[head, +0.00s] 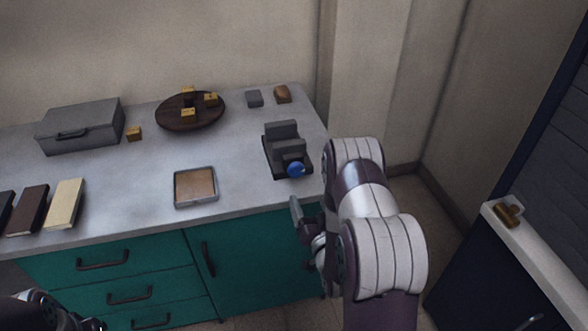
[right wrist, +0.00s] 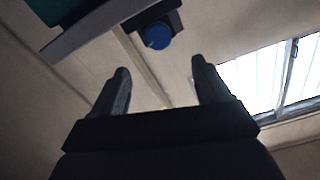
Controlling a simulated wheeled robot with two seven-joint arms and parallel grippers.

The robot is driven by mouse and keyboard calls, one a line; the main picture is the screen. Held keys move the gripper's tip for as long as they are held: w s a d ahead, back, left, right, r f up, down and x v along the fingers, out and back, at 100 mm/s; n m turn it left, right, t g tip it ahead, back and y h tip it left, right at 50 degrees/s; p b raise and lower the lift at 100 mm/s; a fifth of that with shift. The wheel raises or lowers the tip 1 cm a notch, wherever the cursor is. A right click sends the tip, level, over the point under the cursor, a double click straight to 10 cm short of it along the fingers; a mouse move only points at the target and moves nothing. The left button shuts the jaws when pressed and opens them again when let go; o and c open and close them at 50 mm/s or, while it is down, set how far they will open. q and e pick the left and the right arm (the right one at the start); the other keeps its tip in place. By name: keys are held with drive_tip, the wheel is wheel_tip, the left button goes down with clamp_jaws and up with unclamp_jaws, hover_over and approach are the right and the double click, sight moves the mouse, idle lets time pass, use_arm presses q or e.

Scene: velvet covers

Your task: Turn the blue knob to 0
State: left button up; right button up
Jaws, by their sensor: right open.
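The blue knob (head: 296,169) is on the front of a dark grey stepped device (head: 283,140) near the right end of the counter. The knob also shows in the right wrist view (right wrist: 158,36), beyond and above the gap between the fingertips. The number marks on it are too small to read. My right gripper (head: 297,212) is below and in front of the knob, apart from it, beside the counter's front edge. In the right wrist view its two fingers (right wrist: 160,78) are spread with nothing between them. My left arm shows at the bottom left; its fingertips cannot be made out clearly.
The grey counter (head: 130,185) has teal drawers and a door below. It holds a grey case (head: 80,125), a round dark board (head: 212,123) with small yellow blocks, a square tray (head: 195,203), and books (head: 65,204). A dark cabinet (head: 490,260) stands at right. Floor lies between.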

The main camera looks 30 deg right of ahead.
sight(297, 172)
drive_tip(key=x, duration=1.2)
drive_tip(key=shift+p, duration=0.35)
drive_tip(key=c, duration=1)
